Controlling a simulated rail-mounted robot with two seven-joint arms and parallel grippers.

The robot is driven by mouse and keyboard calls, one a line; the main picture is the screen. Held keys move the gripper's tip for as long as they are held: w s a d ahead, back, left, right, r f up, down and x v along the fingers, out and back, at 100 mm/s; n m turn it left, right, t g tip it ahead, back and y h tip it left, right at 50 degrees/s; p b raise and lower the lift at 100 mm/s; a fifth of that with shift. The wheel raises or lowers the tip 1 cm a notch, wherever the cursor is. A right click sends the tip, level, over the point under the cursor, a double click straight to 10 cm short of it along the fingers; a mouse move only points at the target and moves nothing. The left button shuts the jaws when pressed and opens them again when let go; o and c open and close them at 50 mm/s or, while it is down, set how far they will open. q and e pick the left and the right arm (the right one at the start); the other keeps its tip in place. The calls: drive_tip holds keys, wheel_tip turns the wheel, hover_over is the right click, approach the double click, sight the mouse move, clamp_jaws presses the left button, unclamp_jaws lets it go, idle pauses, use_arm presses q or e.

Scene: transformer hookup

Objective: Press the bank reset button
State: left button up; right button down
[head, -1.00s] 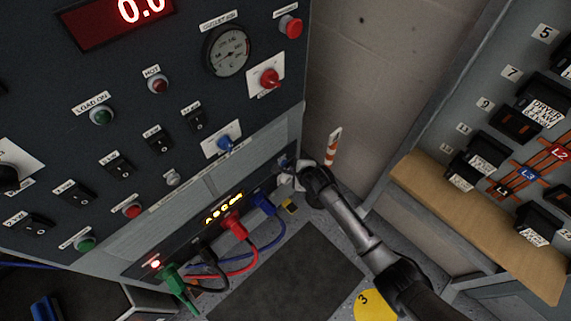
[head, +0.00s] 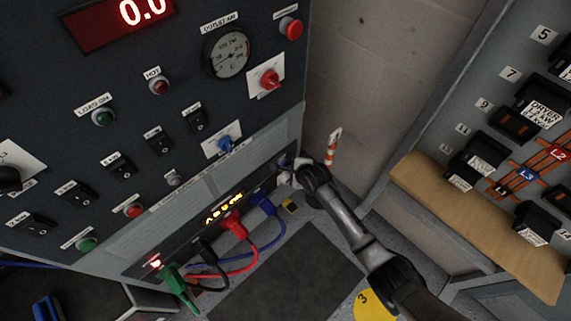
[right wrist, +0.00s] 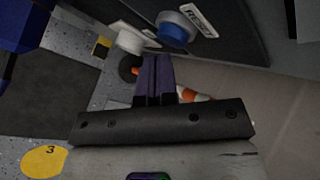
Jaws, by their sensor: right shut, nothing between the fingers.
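The reset button is a round blue button (right wrist: 176,28) with a grey-white rim beside a RESET label (right wrist: 198,20) in the right wrist view. In the head view it appears as a small blue spot (head: 283,160) at the right end of the lower panel, partly hidden by my gripper. My right gripper (right wrist: 158,62) is shut and empty. Its dark fingers point toward the panel, and their tips appear just below the button in the wrist view, apart from it. In the head view the right gripper (head: 289,179) is close to the panel's right end. My left gripper is not in view.
Green, black, red and blue plugs (head: 235,226) with cables sit in the lower panel left of my gripper. An orange-white striped post (head: 333,146) stands behind the arm. The breaker panel (head: 440,130) is on the right. The floor has a dark mat (head: 290,280).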

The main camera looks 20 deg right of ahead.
drive_tip(key=shift+w+a, duration=0.15)
drive_tip(key=shift+w, duration=0.15)
idle(0.4)
drive_tip(key=shift+s+r, duration=0.1)
drive_tip(key=shift+s+d+p, duration=0.35)
drive_tip(key=shift+s+p, duration=0.35)
drive_tip(key=shift+p, duration=0.45)
drive_tip(key=s+d+p, duration=0.3)
drive_tip(key=s+p, duration=0.2)
drive_tip(key=shift+s, duration=0.15)
